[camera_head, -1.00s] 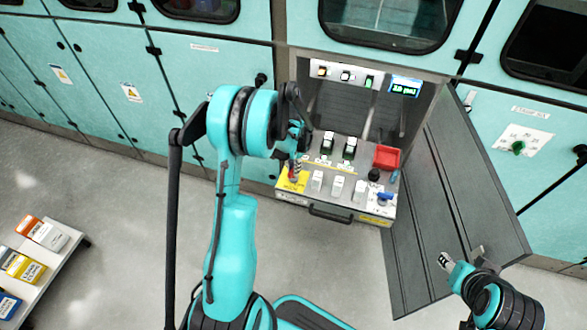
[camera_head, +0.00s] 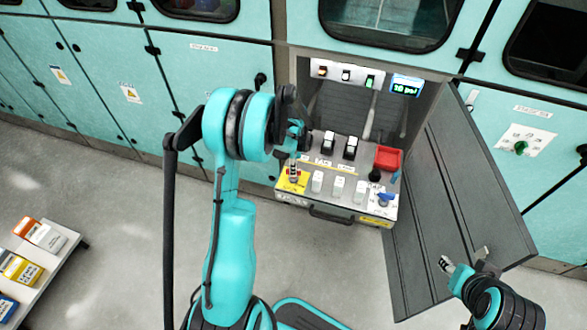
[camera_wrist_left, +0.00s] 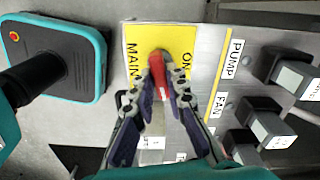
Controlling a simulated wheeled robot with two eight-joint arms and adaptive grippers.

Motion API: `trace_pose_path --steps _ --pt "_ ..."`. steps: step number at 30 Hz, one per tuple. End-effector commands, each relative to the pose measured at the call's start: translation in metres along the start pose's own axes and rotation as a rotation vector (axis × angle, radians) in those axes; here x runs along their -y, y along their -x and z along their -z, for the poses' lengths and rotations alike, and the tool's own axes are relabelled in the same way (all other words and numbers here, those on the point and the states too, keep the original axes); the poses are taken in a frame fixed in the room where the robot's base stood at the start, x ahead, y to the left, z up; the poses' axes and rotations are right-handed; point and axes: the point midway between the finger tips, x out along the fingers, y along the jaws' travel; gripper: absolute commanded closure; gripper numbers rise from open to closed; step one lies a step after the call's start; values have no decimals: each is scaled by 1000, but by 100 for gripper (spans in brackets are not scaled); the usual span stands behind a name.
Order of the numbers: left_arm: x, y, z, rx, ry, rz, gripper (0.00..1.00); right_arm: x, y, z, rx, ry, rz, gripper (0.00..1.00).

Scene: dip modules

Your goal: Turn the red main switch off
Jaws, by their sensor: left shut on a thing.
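The red main switch (camera_wrist_left: 157,66) stands on a yellow plate (camera_wrist_left: 185,44) marked MAIN and ON in the left wrist view. My left gripper (camera_wrist_left: 160,80) is shut on its red handle, one finger on each side. In the head view the switch sits at the left end of the panel drawer, its yellow plate (camera_head: 287,184) showing around the fingers of my left gripper (camera_head: 294,166). The fingers partly hide the handle. My right gripper (camera_head: 446,264) is apart from the panel, near the open door; its jaw opening is too small to judge.
Black and white switches (camera_head: 328,141) and white ones (camera_head: 338,186) stand beside the main switch, with a red bin (camera_head: 388,158) and a blue knob (camera_head: 385,198) further right. An open grey door (camera_head: 440,210) bounds the right side.

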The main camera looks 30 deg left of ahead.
Motion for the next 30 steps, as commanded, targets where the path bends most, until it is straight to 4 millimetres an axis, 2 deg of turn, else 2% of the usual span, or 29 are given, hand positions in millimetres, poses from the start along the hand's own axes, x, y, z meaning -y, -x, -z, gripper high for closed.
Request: trace_pose_path --steps 12,30 --pt "0 0 0 0 -214 0 100 0 -2 -1 0 0 0 60" --pt "0 0 0 0 -253 0 100 0 -2 -2 0 0 0 60"
